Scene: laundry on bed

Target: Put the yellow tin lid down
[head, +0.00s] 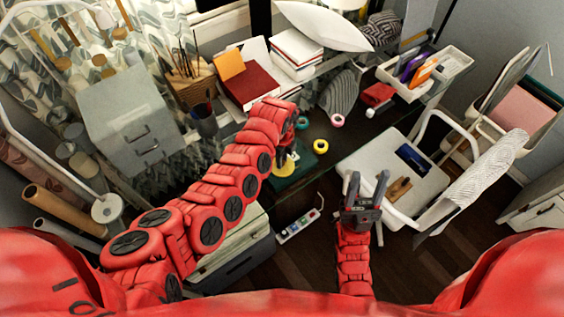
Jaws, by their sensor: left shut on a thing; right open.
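A small yellow thing (284,168), which looks like the tin lid, shows below the tip of my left arm, above or on the dark green mat (291,177). My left gripper (286,155) is shut on it, though the arm and dark fingers hide much of the hold. I cannot tell whether the lid touches the mat. My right gripper (367,178) is open and empty, with its fingers pointing up the picture in front of the white chair's seat.
A yellow tape roll (320,146) and a pink one (337,120) lie right of my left gripper on the dark desk. A pen cup (204,121) stands left. The white chair (365,163) holds a dark blue item (411,158). A power strip (299,226) lies below.

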